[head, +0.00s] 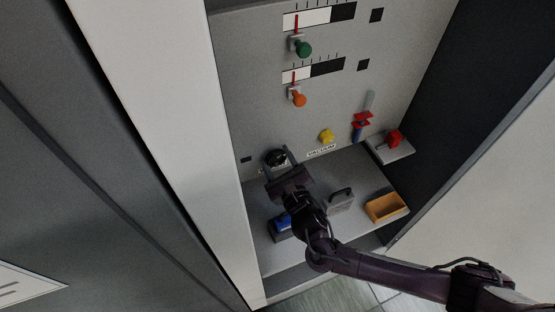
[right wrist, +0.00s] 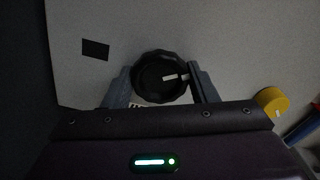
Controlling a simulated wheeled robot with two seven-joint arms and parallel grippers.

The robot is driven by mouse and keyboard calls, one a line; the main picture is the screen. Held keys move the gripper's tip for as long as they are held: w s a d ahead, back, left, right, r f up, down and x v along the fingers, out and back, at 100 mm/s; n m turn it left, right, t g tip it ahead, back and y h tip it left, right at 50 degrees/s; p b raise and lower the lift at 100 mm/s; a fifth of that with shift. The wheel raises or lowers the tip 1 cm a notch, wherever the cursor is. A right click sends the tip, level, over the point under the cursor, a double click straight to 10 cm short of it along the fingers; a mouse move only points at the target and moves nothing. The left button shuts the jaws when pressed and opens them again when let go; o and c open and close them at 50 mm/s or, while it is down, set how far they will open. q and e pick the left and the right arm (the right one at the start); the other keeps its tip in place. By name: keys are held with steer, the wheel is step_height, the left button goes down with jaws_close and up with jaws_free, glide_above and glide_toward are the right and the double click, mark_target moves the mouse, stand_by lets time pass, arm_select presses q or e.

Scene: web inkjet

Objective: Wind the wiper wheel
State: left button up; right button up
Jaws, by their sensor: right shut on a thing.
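The wiper wheel, a black knurled knob (right wrist: 158,82) with a white pointer mark, sits on the grey panel; in the head view the black knob (head: 275,157) is at the panel's lower left. In the right wrist view its white mark points right and slightly up. My right gripper (head: 276,160) reaches the knob from the front, with one finger on each side of it; in the right wrist view the gripper (right wrist: 162,84) is shut on the knob. My left gripper is not in view.
A yellow knob (head: 327,136) is right of the wheel, above a VACUUM label (head: 321,150). Green (head: 304,48) and orange (head: 299,100) knobs sit higher. The shelf holds a blue item (head: 281,223), a grey handled box (head: 341,201) and a tan tray (head: 386,208). A cabinet wall (head: 180,130) stands close on the left.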

steer(key=n, duration=0.5)
steer(key=shift+w+a+r+n, duration=0.1)
steer(key=shift+w+r+n, duration=0.05)
steer(key=shift+n, duration=1.35)
steer(key=o, duration=1)
steer(key=shift+c, duration=0.2)
steer(key=shift+f, duration=0.25)
